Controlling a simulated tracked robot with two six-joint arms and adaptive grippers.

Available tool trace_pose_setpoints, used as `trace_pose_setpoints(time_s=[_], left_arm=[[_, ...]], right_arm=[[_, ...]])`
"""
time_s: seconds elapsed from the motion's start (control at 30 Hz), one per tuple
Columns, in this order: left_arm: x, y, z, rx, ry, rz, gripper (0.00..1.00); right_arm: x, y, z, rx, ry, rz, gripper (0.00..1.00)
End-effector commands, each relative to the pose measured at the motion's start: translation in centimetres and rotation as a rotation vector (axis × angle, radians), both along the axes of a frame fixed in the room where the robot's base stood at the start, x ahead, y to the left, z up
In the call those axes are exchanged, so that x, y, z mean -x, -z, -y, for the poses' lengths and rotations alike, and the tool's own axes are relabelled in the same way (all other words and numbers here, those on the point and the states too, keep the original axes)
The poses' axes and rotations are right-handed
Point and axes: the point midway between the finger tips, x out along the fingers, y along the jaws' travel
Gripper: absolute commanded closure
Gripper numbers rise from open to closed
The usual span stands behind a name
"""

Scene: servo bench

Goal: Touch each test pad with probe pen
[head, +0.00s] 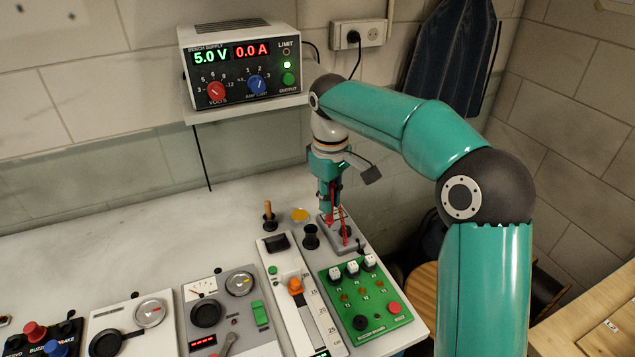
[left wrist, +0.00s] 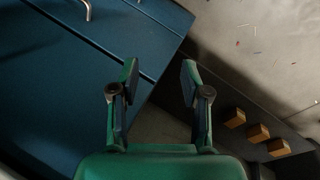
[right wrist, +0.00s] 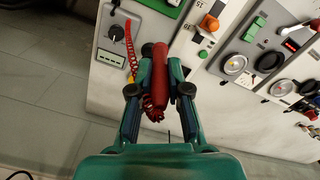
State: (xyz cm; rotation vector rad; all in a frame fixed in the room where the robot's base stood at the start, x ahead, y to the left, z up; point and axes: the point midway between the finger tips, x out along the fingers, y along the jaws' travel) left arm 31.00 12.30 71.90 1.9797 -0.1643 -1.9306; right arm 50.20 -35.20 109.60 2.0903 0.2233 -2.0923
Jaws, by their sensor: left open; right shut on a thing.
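The red probe pen (right wrist: 268,62) is between the fingers of my right gripper (right wrist: 158,85) in the right wrist view, with a coiled red cord (right wrist: 129,45) beside it. In the head view my right gripper (head: 331,205) points down over the grey meter box (head: 345,238) at the bench's far right corner; the pen itself is hard to make out there. The green test board (head: 366,296) lies nearer, below the gripper, with small copper-coloured spots, white knobs, and a red and a black button. My left gripper (left wrist: 157,82) is open and empty, and shows only in the left wrist view.
A slider panel (head: 300,297) and dial panels (head: 222,312) fill the bench front to the left. A wooden-handled tool (head: 269,215) and a black spool (head: 311,237) stand near the gripper. The power supply (head: 245,68) is on a wall shelf. The back left bench is clear.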

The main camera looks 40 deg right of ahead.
Motion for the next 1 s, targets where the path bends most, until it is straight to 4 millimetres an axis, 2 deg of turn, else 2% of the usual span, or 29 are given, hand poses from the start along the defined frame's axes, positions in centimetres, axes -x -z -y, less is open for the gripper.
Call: trace_pose_setpoints(time_s=[0.03,0.2,0.4,0.67,1.0], left_arm=[[0.0,1.1,0.0,0.0,0.0,0.0,0.53],[0.0,2.4,0.0,0.0,0.0,0.0,0.53],[0.0,3.2,0.0,0.0,0.0,0.0,0.53],[0.0,3.8,0.0,0.0,0.0,0.0,0.53],[0.0,6.1,0.0,0.0,0.0,0.0,0.53]], right_arm=[[1.4,1.2,-0.3,-0.001,-0.002,0.0,1.0],[5.4,3.7,-1.4,-0.005,-0.001,0.001,1.0],[8.6,5.7,-2.4,-0.011,-0.002,0.0,1.0],[9.6,6.8,-2.7,-0.013,-0.001,0.0,1.0],[9.6,9.4,-2.7,-0.013,-0.001,-0.001,1.0]])
